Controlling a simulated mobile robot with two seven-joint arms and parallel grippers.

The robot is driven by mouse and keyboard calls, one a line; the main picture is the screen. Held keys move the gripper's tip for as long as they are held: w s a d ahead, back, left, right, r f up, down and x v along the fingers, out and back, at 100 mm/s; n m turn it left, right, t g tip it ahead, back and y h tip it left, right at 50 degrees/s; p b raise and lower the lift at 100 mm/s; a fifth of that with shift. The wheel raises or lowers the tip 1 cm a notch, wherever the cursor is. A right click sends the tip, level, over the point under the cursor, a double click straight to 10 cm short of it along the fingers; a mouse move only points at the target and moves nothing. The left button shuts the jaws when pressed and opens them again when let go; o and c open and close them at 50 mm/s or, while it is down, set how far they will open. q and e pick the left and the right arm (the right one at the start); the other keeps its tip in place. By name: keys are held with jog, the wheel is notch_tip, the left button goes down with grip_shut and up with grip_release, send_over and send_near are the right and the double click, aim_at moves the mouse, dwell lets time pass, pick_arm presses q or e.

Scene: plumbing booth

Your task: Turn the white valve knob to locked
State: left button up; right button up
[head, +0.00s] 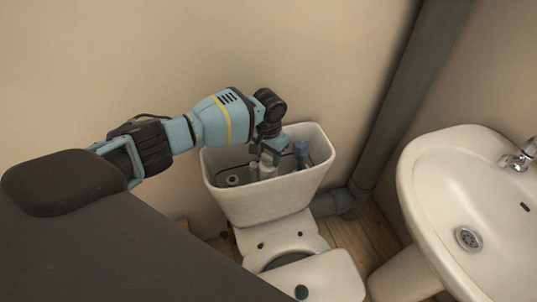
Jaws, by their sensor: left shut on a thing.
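The white toilet cistern (240,207) stands open against the wall, with its inner fittings showing. My left gripper (267,158) reaches down into the cistern from the left and is shut on the white valve knob (267,171), a small pale upright part near the middle. The gripper and wrist cover much of the knob, so its turn position cannot be read. My right gripper is not in view.
The toilet bowl (285,250) is below. A grey pipe (398,110) and a white sink (475,200) are to the right.

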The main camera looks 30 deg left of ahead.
pick_arm(q)
jog(key=m+p, duration=0.1)
jog(key=m, duration=0.3)
jog(key=shift+r+m, duration=0.1)
jog(key=shift+m, duration=2.8)
jog(key=shift+d, duration=0.1)
jog(key=o, duration=1)
